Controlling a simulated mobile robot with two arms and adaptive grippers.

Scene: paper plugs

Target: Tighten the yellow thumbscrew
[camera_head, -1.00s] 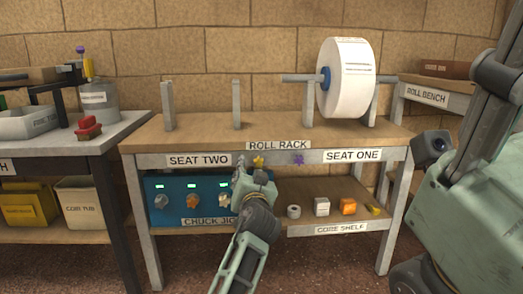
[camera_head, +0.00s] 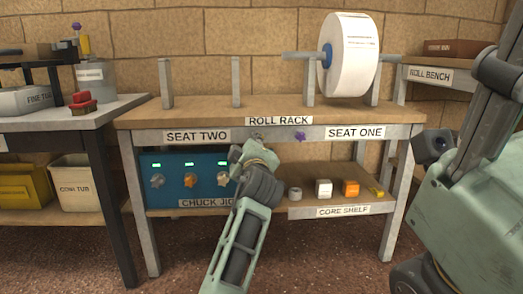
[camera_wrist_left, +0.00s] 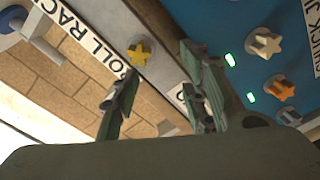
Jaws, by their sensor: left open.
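The yellow thumbscrew (camera_wrist_left: 140,52) is a star-shaped knob on the rack's grey front rail, clear in the left wrist view. In the head view it is hidden behind my gripper. My left gripper (camera_wrist_left: 160,60) is open, with its fingers reaching toward the rail on either side of the knob's line and nothing between them. I cannot tell whether a finger touches the knob. In the head view the left gripper (camera_head: 254,148) is at the rail below the ROLL RACK label. My right arm shows at the right edge, but its fingers are out of view.
A purple thumbscrew (camera_head: 300,136) sits on the same rail to the right. The blue chuck jig (camera_head: 207,163) with three star knobs stands below left. A white paper roll (camera_head: 350,60) hangs above. Small cores and blocks lie on the core shelf (camera_head: 345,197).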

